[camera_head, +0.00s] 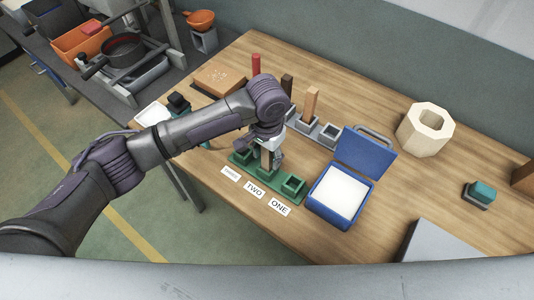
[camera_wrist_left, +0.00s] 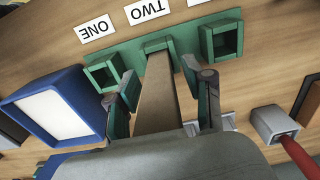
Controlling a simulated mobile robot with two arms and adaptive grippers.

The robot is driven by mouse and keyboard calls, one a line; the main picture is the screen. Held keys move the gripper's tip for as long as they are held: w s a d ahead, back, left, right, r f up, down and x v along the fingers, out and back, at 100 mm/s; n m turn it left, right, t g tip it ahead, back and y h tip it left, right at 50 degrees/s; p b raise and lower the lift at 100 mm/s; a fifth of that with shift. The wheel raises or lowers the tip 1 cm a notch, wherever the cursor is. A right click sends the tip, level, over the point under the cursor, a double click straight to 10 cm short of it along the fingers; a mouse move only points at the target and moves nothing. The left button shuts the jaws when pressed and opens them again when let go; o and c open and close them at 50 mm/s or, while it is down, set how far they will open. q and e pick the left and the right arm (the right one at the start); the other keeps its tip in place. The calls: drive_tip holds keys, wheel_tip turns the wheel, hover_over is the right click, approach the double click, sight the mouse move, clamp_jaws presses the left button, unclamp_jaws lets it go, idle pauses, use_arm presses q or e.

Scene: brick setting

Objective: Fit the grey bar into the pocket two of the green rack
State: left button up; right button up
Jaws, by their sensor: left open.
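The green rack (camera_head: 240,172) lies on the table with its pockets in a row above labels; the middle pocket (camera_wrist_left: 158,44) lines up with TWO. A tan-brown bar (camera_wrist_left: 157,95) stands with its far end at that middle pocket; how deep it sits cannot be told. It also shows in the head view (camera_head: 267,158). No bar looks clearly grey. My left gripper (camera_wrist_left: 163,95) is open, with one finger on each side of this bar. In the head view the left gripper (camera_head: 272,150) is above the rack. The pocket by ONE (camera_wrist_left: 103,74) is empty. My right gripper is not in view.
An open blue case (camera_head: 320,205) stands close right of the rack.

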use_arm(q)
wheel_tip(320, 180, up, 12)
drive_tip(key=shift+f+b, duration=0.2)
drive_tip(key=shift+b, duration=1.05)
drive_tip(key=shift+r, duration=0.35)
